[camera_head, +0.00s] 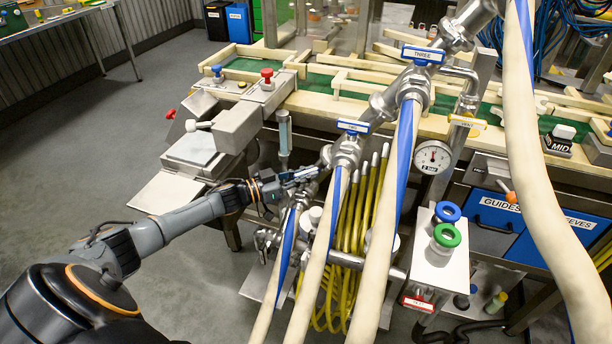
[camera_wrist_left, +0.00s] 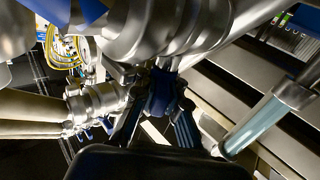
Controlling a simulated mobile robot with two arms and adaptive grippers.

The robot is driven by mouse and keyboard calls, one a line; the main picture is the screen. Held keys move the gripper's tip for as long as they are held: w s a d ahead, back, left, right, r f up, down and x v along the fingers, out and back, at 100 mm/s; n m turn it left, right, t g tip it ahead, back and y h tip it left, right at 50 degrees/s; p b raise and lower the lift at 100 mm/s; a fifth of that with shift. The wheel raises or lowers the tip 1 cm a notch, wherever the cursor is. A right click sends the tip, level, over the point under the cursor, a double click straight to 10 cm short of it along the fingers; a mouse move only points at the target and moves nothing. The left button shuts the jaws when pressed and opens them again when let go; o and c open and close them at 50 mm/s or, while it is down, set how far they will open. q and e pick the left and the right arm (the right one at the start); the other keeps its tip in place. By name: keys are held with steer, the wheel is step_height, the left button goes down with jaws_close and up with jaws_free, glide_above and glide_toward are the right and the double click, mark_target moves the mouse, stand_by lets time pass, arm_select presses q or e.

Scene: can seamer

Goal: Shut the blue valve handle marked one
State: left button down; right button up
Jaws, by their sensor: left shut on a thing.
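My left gripper (camera_head: 288,178) reaches in from the left and is shut at the lowest valve of the slanted pipe. It is shut on a blue handle there (camera_head: 303,173), mostly hidden by the fingers; I cannot read its mark. In the left wrist view, the blue handle (camera_wrist_left: 162,91) sits between the dark fingers of the gripper (camera_wrist_left: 157,112), just under the steel pipe. Farther up the pipe are the blue handle marked TWO (camera_head: 352,126) and the blue handle marked THREE (camera_head: 423,55). My right gripper is not in view.
Thick cream and blue hoses (camera_head: 318,262) hang from the valves, close to my left gripper. A clear tube (camera_head: 284,134) stands just behind it. A pressure gauge (camera_head: 432,157) and a panel with blue and green knobs (camera_head: 440,262) are to the right. The floor at left is clear.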

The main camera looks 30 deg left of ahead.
arm_select(q)
steer(key=c, duration=1.4)
jaws_free()
